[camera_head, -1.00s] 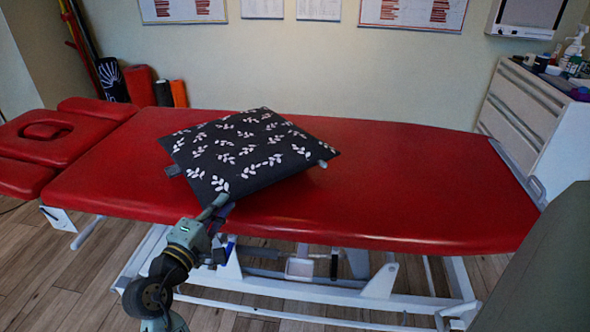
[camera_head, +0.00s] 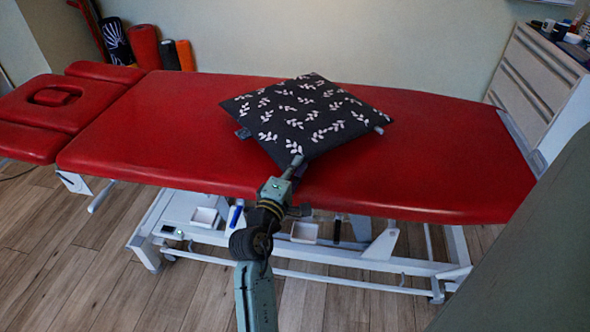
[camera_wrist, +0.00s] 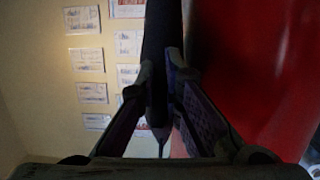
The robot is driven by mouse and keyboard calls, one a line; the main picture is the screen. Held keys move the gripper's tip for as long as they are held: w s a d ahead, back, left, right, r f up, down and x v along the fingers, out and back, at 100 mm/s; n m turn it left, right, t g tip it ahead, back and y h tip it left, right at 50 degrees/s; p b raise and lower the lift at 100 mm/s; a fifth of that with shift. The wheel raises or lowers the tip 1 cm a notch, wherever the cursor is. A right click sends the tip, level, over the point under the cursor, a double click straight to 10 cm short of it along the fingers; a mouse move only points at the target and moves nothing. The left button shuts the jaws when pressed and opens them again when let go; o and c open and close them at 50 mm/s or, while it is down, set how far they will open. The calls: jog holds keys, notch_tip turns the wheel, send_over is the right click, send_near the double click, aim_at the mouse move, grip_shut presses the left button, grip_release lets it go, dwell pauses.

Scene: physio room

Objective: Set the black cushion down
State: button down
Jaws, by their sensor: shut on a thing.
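The black cushion (camera_head: 305,117) with white leaf sprigs is over the middle of the red treatment table (camera_head: 430,165) in the head view. It looks nearly flat, but I cannot tell whether it touches the table top. My gripper (camera_head: 297,168) is at the cushion's near corner and is shut on it. In the wrist view the cushion (camera_wrist: 162,50) shows edge-on as a dark strip between the two fingers (camera_wrist: 160,100). The red table top (camera_wrist: 255,70) fills the right of that view. The gripped corner is mostly hidden by the fingers.
The red table top is bare to the left and right of the cushion. A red headrest section (camera_head: 60,105) is at the left end. A white drawer cabinet (camera_head: 540,90) stands at the right end. Rolls (camera_head: 145,47) stand against the wall behind.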

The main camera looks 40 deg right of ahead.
jog(key=shift+a+f, duration=0.1)
jog(key=shift+f, duration=0.85)
jog(key=c, duration=2)
grip_release()
jog(key=shift+f, duration=0.1)
jog(key=shift+a, duration=0.1)
jog(key=shift+s+a+f, duration=0.1)
jog(key=shift+a, duration=0.25)
jog(key=b+v, duration=0.3)
jog(key=v, duration=0.8)
